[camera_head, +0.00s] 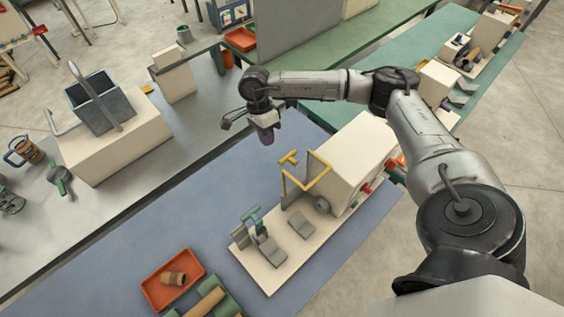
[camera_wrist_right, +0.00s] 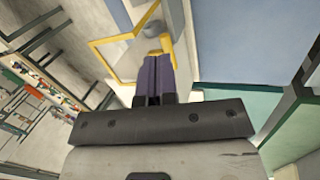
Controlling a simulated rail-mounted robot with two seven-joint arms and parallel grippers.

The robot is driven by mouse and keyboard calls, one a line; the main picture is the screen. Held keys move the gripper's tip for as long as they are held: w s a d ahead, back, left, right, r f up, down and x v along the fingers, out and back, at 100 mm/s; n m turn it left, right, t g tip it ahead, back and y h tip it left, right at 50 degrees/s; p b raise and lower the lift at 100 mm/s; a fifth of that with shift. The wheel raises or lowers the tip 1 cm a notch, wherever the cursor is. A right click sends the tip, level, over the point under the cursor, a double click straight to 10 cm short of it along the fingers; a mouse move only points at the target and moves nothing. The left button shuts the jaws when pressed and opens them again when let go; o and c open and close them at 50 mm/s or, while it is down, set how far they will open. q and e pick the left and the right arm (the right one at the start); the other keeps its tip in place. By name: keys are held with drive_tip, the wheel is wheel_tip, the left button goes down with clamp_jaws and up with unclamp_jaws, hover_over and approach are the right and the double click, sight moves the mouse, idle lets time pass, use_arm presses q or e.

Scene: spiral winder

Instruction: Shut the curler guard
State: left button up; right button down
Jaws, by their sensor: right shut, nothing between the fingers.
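The curler guard is a thin yellow frame (camera_head: 318,183) with a short yellow handle bar (camera_head: 289,158). It stands up from the machine's pale base, beside the cream machine housing (camera_head: 355,160). My right gripper (camera_head: 266,138), with purple fingers, is behind and left of the guard in the head view, pointing down. Its fingers are shut and empty. In the right wrist view the yellow frame (camera_wrist_right: 97,43) runs behind the closed fingers (camera_wrist_right: 158,78); I cannot tell whether they touch it. My left gripper is not in view.
Grey tooling with a green handle (camera_head: 262,240) stands on the pale base plate (camera_head: 262,278). An orange tray (camera_head: 172,280) holding a brown roll is at the front left. The blue mat (camera_head: 180,215) is clear left of the machine. A cream block with a grey caddy (camera_head: 98,100) stands beyond.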

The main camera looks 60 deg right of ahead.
sight(302, 179)
drive_tip(key=s+f+n+g+p, duration=0.1)
drive_tip(key=s+f+p, duration=0.1)
drive_tip(key=s+f, duration=0.3)
wheel_tip(302, 179, down, 4)
drive_tip(key=shift+s+a+r+n+h, duration=0.15)
drive_tip(key=shift+s+n+h, duration=0.15)
drive_tip(key=shift+s+h, duration=0.1)
idle(0.5)
